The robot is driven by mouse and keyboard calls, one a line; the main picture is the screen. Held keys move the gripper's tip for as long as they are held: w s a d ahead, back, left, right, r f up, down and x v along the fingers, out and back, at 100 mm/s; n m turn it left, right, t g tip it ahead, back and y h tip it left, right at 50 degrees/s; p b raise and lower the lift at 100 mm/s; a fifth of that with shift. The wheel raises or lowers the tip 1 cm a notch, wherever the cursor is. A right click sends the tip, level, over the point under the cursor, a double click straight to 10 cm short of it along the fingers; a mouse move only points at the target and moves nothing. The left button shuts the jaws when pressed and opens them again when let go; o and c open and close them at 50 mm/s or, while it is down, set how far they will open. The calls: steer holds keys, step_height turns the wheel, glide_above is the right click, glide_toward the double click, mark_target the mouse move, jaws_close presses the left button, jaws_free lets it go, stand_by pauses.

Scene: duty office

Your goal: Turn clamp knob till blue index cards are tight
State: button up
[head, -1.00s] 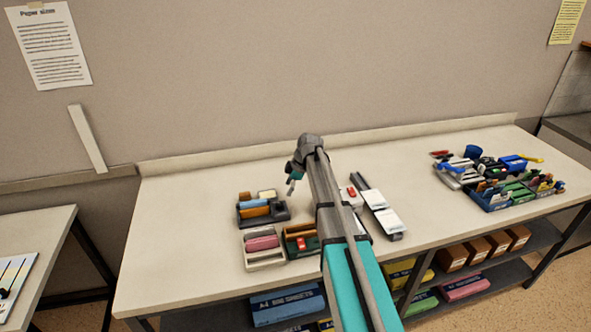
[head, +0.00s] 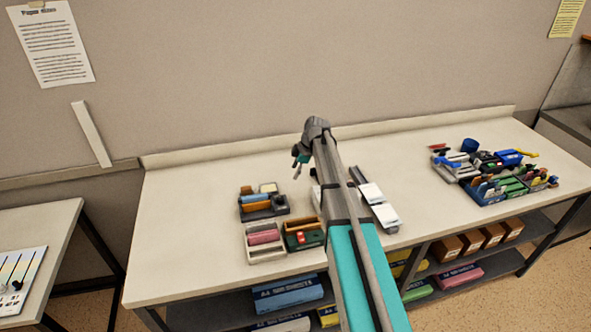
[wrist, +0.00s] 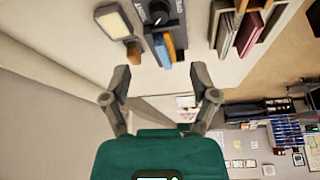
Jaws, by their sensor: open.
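A dark grey clamp (head: 279,207) stands on the left half of the bench, with blue index cards (head: 256,206) and an orange piece beside them. In the wrist view the clamp (wrist: 178,18) is at the top edge, partly cut off. Its round dark knob (wrist: 157,17) shows there, with the blue cards (wrist: 161,49) just below it. How tight the cards sit cannot be told. My gripper (head: 298,164) is behind and above the clamp, towards the wall. In the wrist view my gripper (wrist: 162,82) is open and empty, apart from the clamp.
A pale tray with a pink block (head: 264,238) and a green-and-brown box (head: 303,234) stand in front of the clamp. A pale pad (wrist: 112,22) lies beside it. White boxes (head: 383,215) are right of my arm. Blue trays (head: 487,195) stand far right. The bench's left end is clear.

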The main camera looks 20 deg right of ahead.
steer(key=s+a+f+m+h+b, duration=0.2)
steer(key=s+m, duration=0.6)
steer(key=s, duration=0.6)
steer(key=s+a+f+m+h+b, duration=0.2)
steer(key=s+m, duration=0.5)
steer(key=s, duration=0.7)
steer(key=shift+a+f+m+g+h, duration=0.3)
steer(key=shift+a+f+m+g, duration=0.1)
steer(key=shift+a+f, duration=0.55)
